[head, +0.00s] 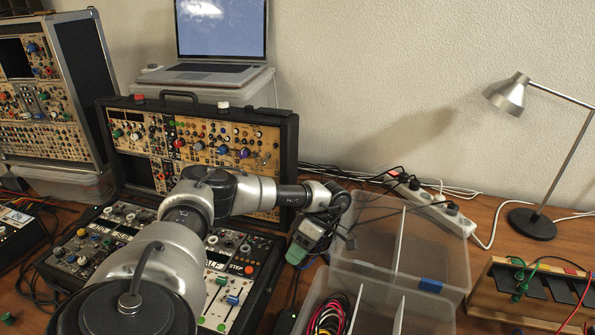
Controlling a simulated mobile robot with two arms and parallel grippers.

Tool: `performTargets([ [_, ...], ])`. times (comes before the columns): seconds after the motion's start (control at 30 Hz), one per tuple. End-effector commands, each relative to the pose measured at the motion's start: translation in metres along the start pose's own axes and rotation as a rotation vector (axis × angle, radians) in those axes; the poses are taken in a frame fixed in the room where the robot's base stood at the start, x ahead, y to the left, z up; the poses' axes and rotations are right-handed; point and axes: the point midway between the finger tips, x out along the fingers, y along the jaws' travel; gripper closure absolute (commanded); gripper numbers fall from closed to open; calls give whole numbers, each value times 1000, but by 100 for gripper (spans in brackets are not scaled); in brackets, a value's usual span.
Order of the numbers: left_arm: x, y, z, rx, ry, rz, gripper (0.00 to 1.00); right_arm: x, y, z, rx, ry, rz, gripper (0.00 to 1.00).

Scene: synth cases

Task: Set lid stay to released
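An open black synth case stands on the wooden table. Its raised lid panel (232,143) leans upright at the back, full of knobs and jacks. Its base panel (236,282) lies flat in front, with sliders and buttons. I cannot make out the lid stay; my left arm covers much of the join between lid and base. My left gripper (322,238) is just right of the case's right edge, above the table, pointing down. Its fingers are small and dark, and I cannot tell their opening or whether they touch anything. My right gripper is not in view.
Clear divided bins (437,250) stand close right of the gripper, the front one holding coiled cables (328,316). A power strip (436,207), desk lamp (532,224) and wooden rack (522,290) are farther right. A laptop (220,32) stands behind the case.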

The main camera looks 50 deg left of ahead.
Motion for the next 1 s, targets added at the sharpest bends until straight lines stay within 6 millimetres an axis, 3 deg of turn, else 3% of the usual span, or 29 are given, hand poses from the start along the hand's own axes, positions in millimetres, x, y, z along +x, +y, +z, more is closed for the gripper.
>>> performTargets([
  [0.3,-1,0,-1,-2,2,0,52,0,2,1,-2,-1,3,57],
  [0.43,-10,1,0,-2,1,1,52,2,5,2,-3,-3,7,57],
  [0.67,-54,2,1,-1,0,3,52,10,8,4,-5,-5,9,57],
  [0.8,-85,-1,0,-3,2,4,52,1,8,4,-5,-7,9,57],
  [1.0,-106,0,0,-1,2,0,52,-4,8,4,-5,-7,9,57],
])
